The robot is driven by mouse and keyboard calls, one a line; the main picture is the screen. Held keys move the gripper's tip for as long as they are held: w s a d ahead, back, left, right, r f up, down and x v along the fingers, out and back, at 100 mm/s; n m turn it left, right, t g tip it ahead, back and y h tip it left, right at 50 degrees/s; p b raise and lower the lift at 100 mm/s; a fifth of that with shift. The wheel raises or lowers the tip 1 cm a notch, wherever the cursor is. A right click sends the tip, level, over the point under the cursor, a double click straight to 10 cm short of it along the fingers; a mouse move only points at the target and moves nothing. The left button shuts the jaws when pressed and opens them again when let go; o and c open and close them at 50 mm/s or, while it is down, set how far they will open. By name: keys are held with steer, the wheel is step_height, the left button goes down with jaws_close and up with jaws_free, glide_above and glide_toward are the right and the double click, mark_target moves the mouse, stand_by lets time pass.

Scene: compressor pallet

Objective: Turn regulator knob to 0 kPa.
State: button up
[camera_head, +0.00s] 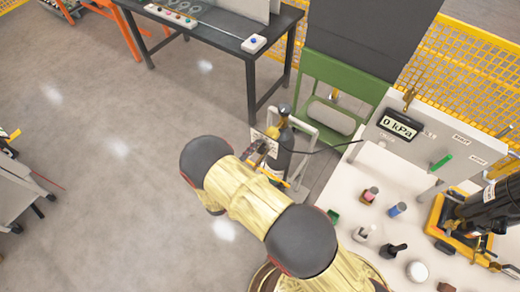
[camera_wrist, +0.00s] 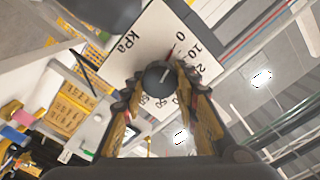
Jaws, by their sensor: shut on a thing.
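The dark round regulator knob (camera_wrist: 158,77) shows in the wrist view in front of a white scale plate (camera_wrist: 150,35) marked kPa. A white line on the knob points up and right, and a red mark lies on the plate near the 0. My gripper (camera_wrist: 160,84) is shut on the knob, one finger on each side. In the head view my gripper (camera_head: 268,157) is at the small plate (camera_head: 262,142) by the dark cylinder (camera_head: 283,142); the knob is hidden there. The pressure display (camera_head: 401,125) reads 0 kPa.
A white table (camera_head: 385,175) on the right carries several small parts and a dark machine on a yellow base (camera_head: 440,225). A cable runs from the cylinder to the display panel. A dark workbench (camera_head: 215,27) stands at the back.

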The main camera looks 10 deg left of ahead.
steer(key=shift+f, duration=0.1)
steer(key=o, duration=1.2)
steer(key=shift+c, duration=0.2)
steer(key=v, duration=1.2)
